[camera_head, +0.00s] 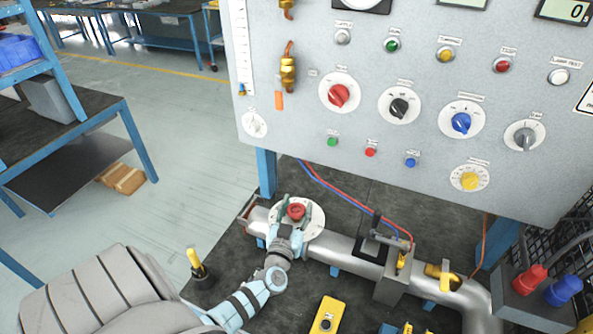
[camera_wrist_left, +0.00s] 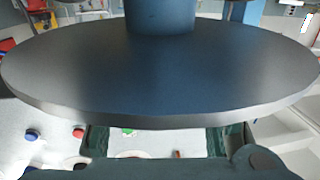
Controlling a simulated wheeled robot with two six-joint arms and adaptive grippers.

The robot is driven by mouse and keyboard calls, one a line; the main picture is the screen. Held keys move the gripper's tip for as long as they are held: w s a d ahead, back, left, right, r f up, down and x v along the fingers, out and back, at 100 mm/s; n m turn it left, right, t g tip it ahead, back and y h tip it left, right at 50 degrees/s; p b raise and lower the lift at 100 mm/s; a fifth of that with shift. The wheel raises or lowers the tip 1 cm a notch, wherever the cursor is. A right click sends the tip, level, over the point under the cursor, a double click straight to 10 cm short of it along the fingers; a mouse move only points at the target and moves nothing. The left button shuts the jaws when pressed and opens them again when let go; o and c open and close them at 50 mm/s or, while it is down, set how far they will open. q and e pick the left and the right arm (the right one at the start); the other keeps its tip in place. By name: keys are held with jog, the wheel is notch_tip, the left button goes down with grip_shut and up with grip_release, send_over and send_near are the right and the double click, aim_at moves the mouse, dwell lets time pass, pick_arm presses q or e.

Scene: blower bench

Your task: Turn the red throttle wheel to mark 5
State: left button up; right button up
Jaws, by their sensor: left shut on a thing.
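The red throttle wheel (camera_head: 296,211) sits at the middle of a round white dial plate (camera_head: 315,220) on the grey pipe in the head view. My left gripper (camera_head: 294,216) reaches it from the front, with one dark green finger on each side. It is shut on the wheel. The marks on the dial plate are too small to read, so I cannot tell the wheel's setting. My right gripper is not in view.
A grey control panel (camera_head: 300,120) with knobs and buttons stands behind the pipe. A yellow-handled part (camera_head: 196,262) stands left of my arm, and a yellow box (camera_head: 327,316) lies to its right. A clamp with a black handle (camera_head: 376,222) stands on the pipe.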

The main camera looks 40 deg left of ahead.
pick_arm(q)
jog(key=n+g+y, duration=0.3)
jog(key=y, duration=0.2)
jog(key=shift+n, duration=0.4)
jog(key=n+g+y+b, duration=0.1)
jog(key=n+g+y, duration=0.1)
jog(key=g, duration=0.1)
jog(key=shift+n+g, duration=0.3)
jog(key=n+g+y+b, duration=0.2)
jog(key=n+g, duration=0.1)
jog(key=g, duration=0.1)
jog(key=shift+f+b, duration=0.15)
jog(key=shift+b, duration=0.2)
jog(key=shift+r+n+g+y+b, duration=0.2)
jog(key=shift+n+g+y+b, duration=0.45)
jog(key=shift+g, duration=0.75)
jog(key=shift+s, duration=0.1)
jog(key=shift+a, duration=0.1)
jog(key=o, duration=1.2)
